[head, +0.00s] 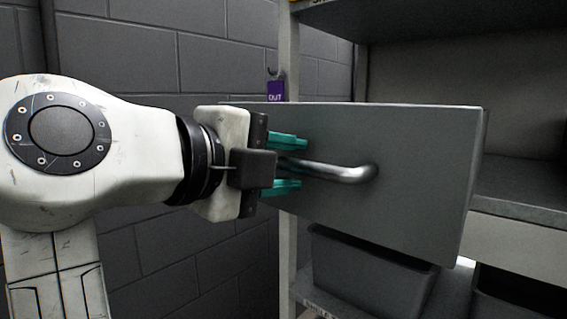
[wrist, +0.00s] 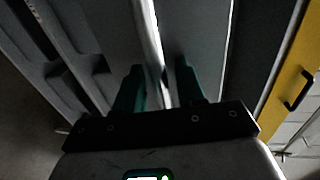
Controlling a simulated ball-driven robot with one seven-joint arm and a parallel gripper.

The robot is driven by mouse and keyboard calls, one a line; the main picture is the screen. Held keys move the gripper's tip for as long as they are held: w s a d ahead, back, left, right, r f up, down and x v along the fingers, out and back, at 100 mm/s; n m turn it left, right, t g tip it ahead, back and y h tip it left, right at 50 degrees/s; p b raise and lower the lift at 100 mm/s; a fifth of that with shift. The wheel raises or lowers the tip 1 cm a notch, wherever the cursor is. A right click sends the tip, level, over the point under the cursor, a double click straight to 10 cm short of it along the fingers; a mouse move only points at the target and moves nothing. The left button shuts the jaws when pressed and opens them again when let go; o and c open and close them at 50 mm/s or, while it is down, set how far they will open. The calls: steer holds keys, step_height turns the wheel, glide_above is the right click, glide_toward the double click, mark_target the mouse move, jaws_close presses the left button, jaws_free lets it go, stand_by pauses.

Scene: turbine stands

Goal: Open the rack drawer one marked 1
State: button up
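A large grey drawer front (head: 420,150) with a curved metal bar handle (head: 345,172) faces me in the head view. No number mark shows on it, and I cannot tell how far out it stands. My gripper (head: 286,164) is at the handle's left part, its two teal fingers above and below the bar. In the wrist view the bar (wrist: 150,35) runs between the fingers of my gripper (wrist: 160,80), with gaps on both sides. The gripper is open around the handle. The handle's left end is hidden by the gripper.
A dark bin (head: 365,265) sits below the drawer front. A rack post (head: 288,235) stands behind its left side, and a grey shelf (head: 520,190) lies to the right. A purple OUT tag (head: 276,91) hangs at the post. A yellow panel (wrist: 290,75) shows in the wrist view.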

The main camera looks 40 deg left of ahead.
steer(key=d+b+v, duration=0.1)
steer(key=v, duration=0.9)
steer(key=shift+s+a, duration=0.3)
steer(key=shift+a, duration=0.2)
